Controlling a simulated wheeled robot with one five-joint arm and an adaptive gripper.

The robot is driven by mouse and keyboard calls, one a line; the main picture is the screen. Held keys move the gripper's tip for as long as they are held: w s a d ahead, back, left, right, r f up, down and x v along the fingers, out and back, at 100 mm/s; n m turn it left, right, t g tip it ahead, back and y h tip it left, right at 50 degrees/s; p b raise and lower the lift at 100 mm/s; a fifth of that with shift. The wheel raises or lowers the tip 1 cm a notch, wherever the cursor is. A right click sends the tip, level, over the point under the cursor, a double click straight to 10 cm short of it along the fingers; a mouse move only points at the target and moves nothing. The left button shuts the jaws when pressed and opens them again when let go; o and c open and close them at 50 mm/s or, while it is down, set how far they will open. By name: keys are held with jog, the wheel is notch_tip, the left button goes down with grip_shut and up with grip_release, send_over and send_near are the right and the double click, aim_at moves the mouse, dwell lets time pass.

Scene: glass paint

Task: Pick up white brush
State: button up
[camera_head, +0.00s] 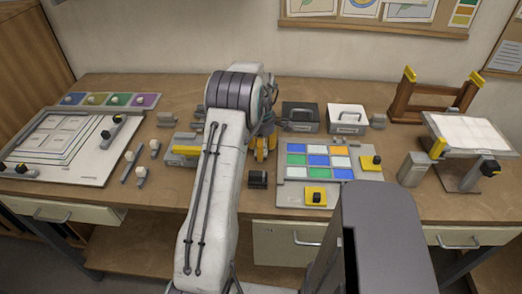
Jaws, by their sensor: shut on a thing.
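My gripper (264,140) is at the middle of the workbench, mostly hidden behind my own white arm. Part of it shows to the right of the arm, with yellow-orange parts low near the bench top. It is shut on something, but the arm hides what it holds. I cannot make out a white brush clearly anywhere. Small grey tools with white round tops (128,158) lie on the bench to the left, well apart from my gripper; I cannot tell what they are.
A dark box (300,125) and a white-topped box (346,127) stand right of my gripper. A board of coloured tiles (287,194) lies in front of them. A framed panel (96,174) and a colour strip (84,107) are at left, a brown stand (402,105) at right.

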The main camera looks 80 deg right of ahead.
jog(key=shift+r, duration=0.1)
jog(key=shift+d+r, duration=0.1)
jog(key=shift+r, duration=0.4)
jog(key=r, duration=0.1)
jog(key=r+b, duration=0.1)
jog(key=r, duration=0.1)
jog(key=shift+s+r, duration=0.1)
jog(key=shift+s, duration=0.2)
jog(key=s+a+r, duration=0.1)
jog(key=s+r, duration=0.1)
jog(key=s, duration=0.1)
jog(key=s+a+r+b, duration=0.1)
jog(key=s+a+r, duration=0.1)
jog(key=s, duration=0.1)
jog(key=s+a+r, duration=0.2)
jog(key=s, duration=0.1)
jog(key=shift+s+a+r, duration=0.2)
jog(key=shift+s+r, duration=0.1)
jog(key=shift+s, duration=0.1)
jog(key=o, duration=0.6)
jog(key=c, duration=0.6)
jog(key=shift+c, duration=0.2)
